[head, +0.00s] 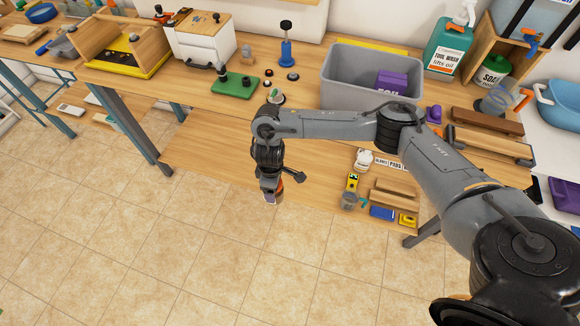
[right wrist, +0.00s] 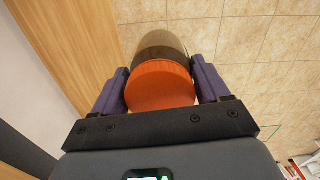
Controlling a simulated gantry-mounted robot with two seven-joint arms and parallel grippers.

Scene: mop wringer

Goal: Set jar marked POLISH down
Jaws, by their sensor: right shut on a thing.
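A jar with an orange lid (right wrist: 162,86) and a dark, see-through body (right wrist: 160,45) is between the fingers of my right gripper (right wrist: 160,92) in the right wrist view. The gripper is shut on it around the lid. In the head view the jar (head: 269,198) hangs below my right gripper (head: 270,182), near the front edge of the lower wooden shelf (head: 225,165), with floor tiles behind its lower part. No POLISH marking is readable on it. I cannot tell its exact height above the shelf or floor. My left gripper is not in view.
A grey bin (head: 345,92) with a purple box stands on the upper bench, right of a green board (head: 235,85). Wood blocks (head: 393,192), a yellow item (head: 352,183) and a blue box (head: 382,213) crowd the shelf's right end. Its left part looks clear.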

